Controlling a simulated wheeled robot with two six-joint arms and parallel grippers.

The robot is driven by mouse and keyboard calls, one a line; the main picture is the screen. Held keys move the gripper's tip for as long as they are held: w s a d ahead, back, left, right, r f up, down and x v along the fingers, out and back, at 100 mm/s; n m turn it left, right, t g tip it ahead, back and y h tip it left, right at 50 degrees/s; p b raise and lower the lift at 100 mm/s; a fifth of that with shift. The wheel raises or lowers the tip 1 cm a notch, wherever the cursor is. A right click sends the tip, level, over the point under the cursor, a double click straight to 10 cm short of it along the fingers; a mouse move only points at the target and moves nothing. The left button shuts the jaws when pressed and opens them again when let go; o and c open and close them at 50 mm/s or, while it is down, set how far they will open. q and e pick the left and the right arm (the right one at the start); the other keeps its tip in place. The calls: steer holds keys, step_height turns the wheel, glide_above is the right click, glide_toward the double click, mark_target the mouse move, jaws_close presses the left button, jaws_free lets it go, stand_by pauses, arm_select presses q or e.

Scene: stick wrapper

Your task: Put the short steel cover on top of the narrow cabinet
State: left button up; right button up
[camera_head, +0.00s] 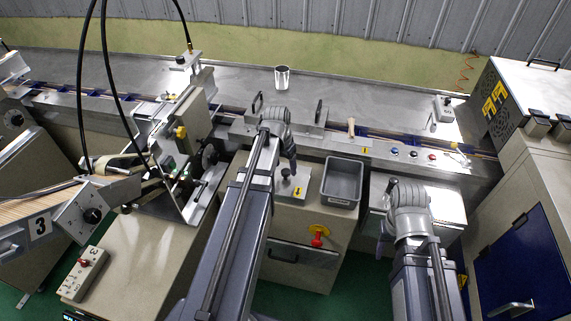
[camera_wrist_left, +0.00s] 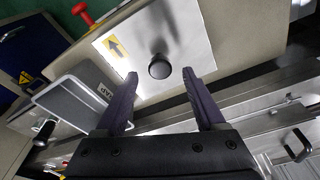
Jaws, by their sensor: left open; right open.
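The narrow cabinet (camera_head: 309,232) stands in front of the conveyor, with a red switch on its front. A steel plate with a round black knob (camera_wrist_left: 159,66) and a yellow arrow label lies on its top. A steel cover (camera_head: 287,126) with upright black handles lies along the conveyor behind; I cannot tell which piece is the short cover. My left gripper (camera_head: 292,168) is open and empty above the cabinet; in the left wrist view its fingers (camera_wrist_left: 160,78) frame the knob without visible contact. My right gripper (camera_head: 384,246) is open at the right, its fingertips partly hidden.
A grey tray (camera_head: 343,181) sits on the cabinet top at the right, close to the left gripper. A steel box (camera_head: 450,202) stands behind the right gripper. A metal cup (camera_head: 282,78) stands on the rear table. Machinery with black cables fills the left.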

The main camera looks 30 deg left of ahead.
mark_target(284, 183)
arm_select(q)
step_height(284, 183, up, 8)
steer(key=s+p, duration=0.1)
steer(key=p, duration=0.6)
steer(key=shift+s, duration=0.2)
steer(key=shift+a, duration=0.1)
steer(key=s+d+m+g, duration=0.1)
steer(key=s+d, duration=0.5)
steer(key=d, duration=0.7)
steer(key=s+d+g+y, duration=0.1)
steer(key=s+d, duration=0.6)
steer(key=d, duration=0.6)
steer(key=shift+s+d+m, duration=0.2)
steer(key=shift+d+m, duration=0.05)
steer(key=shift+m, duration=0.15)
